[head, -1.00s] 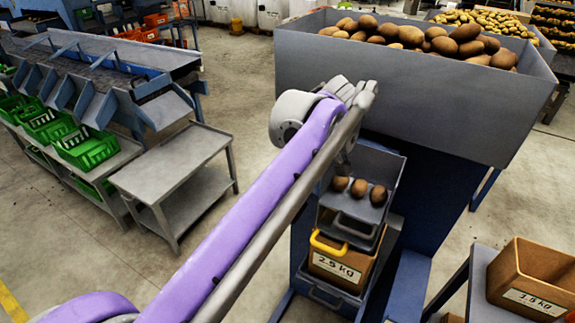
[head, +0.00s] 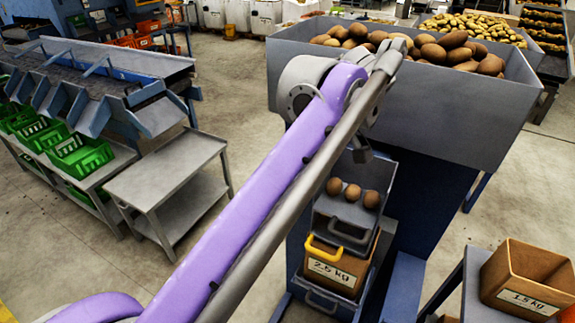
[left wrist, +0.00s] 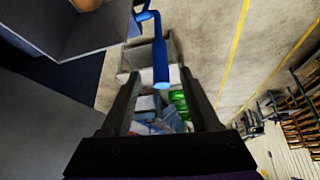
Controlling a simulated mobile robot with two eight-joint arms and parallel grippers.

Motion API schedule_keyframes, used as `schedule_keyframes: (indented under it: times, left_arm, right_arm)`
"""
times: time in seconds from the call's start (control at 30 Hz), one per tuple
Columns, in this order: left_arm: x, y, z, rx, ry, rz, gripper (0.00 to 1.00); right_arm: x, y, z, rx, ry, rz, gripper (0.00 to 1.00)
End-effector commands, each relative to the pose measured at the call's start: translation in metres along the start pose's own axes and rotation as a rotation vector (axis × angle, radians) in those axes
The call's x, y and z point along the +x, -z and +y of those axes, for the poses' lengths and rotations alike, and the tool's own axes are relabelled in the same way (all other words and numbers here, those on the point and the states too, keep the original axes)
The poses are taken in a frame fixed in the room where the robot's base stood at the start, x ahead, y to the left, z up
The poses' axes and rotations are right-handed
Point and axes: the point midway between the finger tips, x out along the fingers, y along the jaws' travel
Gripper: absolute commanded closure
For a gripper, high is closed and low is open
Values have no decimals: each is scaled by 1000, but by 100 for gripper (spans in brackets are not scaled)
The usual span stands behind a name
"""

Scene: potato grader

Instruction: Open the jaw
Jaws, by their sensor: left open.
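My left gripper (left wrist: 160,82) shows in the left wrist view as two dark fingers held apart. A blue handle (left wrist: 160,62) with a rounded grip reaches down from the top and lies between the fingertips in the picture. I see no finger pressed on it, but its depth relative to the fingers is hard to tell. In the head view my purple left arm reaches up to the front of the grey potato hopper (head: 400,112), and hides the blue handle. My right gripper is not in view.
Three potatoes lie on a grey chute (head: 338,208) under the hopper, above a 2.5 kg box (head: 335,272) with a yellow handle. A 1.5 kg box (head: 520,290) stands at right. A grey table (head: 165,170) and green crates (head: 80,158) are at left.

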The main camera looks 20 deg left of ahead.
Motion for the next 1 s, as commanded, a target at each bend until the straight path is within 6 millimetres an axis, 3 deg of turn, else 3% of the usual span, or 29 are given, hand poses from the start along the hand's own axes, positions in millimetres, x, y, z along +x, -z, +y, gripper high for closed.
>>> schedule_keyframes:
  times: [0.1, 0.23, 0.73, 0.87, 1.0]
  left_arm:
    - [-20, 0, 1, 1, -3, 0, 38]
    - [-29, 0, 0, 0, -1, 0, 38]
    - [-30, 0, 0, 2, -1, -1, 38]
    - [-18, -7, -8, 71, -20, -29, 38]
    - [21, -31, -32, 280, -95, -103, 38]
  right_arm:
    - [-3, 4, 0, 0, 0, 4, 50]
    - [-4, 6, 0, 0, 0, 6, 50]
    - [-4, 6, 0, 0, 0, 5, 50]
    - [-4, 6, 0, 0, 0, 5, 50]
    - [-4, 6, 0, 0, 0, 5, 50]
